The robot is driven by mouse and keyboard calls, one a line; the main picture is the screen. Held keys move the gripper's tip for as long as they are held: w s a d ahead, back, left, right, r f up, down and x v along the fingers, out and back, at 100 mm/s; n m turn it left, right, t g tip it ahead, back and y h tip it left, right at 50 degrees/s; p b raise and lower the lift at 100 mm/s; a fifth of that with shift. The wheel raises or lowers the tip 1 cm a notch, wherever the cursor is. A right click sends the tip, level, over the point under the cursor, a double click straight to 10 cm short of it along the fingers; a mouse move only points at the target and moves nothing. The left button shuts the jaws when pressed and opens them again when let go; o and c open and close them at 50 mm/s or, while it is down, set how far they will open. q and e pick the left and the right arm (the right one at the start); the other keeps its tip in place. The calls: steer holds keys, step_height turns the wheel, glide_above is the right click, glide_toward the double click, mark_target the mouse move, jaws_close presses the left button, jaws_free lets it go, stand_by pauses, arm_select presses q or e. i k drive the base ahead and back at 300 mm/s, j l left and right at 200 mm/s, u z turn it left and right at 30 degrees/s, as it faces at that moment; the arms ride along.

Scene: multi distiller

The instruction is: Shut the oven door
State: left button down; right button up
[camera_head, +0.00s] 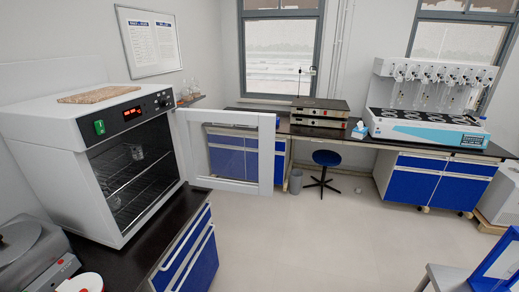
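The oven (60,148) is a white box on the dark bench at the left, with a green switch and a red display on its front. Its door (227,182), a white frame with a clear pane, stands wide open, swung out to the right from the oven's right edge. The dark inside shows wire racks (135,182) and a glass vessel (137,152) on the upper rack. Neither of my grippers shows in this view.
The dark bench (158,238) carries the oven, with blue drawers below. A grey machine (35,262) sits at the lower left. Across the room are a multi distiller (425,125), a hot plate (320,112) and a blue stool (326,158). The middle floor is clear.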

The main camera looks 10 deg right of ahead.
mark_target(226, 150)
steer(key=i+l+z, duration=0.2)
steer(key=i+z, duration=0.15)
steer(key=i+l+z, duration=0.1)
steer(key=i+z, duration=0.25)
steer(key=i+l+u, duration=0.15)
steer(key=i, duration=0.6)
steer(key=i+l+u, duration=0.1)
steer(key=i+u, duration=0.2)
steer(key=u, duration=0.15)
steer(key=i+l+u, duration=0.2)
steer(key=u, duration=0.2)
steer(key=i+l+u, duration=0.2)
steer(key=u, duration=0.25)
steer(key=i+l+u, duration=0.15)
steer(key=u, duration=0.25)
steer(key=i+l+u, duration=0.1)
steer(key=l+u, duration=0.6)
steer(key=u, duration=0.2)
steer(key=l+u, duration=0.35)
steer(key=l, duration=0.15)
steer(key=k+l+u, duration=0.1)
steer(key=l+u, duration=0.25)
steer(key=l, duration=0.2)
